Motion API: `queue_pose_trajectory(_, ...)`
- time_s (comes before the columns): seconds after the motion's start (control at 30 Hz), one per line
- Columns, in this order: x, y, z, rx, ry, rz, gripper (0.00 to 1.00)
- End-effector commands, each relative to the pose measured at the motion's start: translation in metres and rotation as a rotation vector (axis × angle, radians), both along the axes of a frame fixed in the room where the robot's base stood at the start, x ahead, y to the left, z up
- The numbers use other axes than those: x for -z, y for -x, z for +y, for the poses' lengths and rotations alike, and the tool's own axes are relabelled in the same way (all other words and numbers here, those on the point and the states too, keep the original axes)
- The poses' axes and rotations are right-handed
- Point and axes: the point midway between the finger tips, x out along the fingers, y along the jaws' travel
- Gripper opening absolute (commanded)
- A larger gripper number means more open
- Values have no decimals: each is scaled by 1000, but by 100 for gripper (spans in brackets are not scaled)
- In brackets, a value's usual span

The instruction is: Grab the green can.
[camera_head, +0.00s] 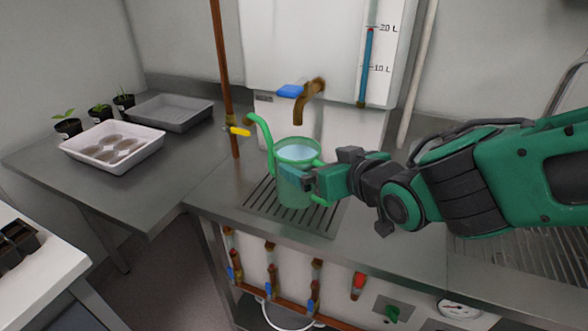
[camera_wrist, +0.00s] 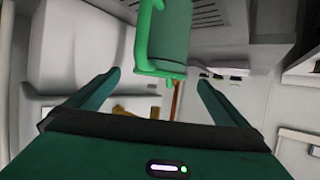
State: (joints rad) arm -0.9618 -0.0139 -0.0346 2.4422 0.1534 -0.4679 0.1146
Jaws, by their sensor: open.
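The green can (camera_head: 294,193) stands upright on the slotted drain grate below a brass tap. It is translucent, has a curved spout on its left, and pale blue liquid shows at its open top. My gripper (camera_head: 308,181) is at the can's right side, with its tips overlapping the can in the head view. In the wrist view the can (camera_wrist: 172,40) is ahead, roughly in line with the gap between the two open fingers (camera_wrist: 160,80). I cannot tell whether a finger touches it.
The brass tap (camera_head: 309,92) with a blue lever hangs above the grate (camera_head: 262,204). A copper pipe (camera_head: 226,80) with a yellow handle stands left of the can. A white tray (camera_head: 112,163), a grey tray (camera_head: 171,113) and small potted plants are on the left bench.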

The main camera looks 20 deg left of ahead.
Motion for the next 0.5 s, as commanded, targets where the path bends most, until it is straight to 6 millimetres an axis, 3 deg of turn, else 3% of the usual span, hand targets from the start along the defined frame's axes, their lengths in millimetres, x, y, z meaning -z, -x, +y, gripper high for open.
queue_pose_trajectory(0.23, 13, -19, 22, -2, 2, 2, 100)
queue_pose_trajectory(0.5, 18, -29, 32, -2, 1, 2, 100)
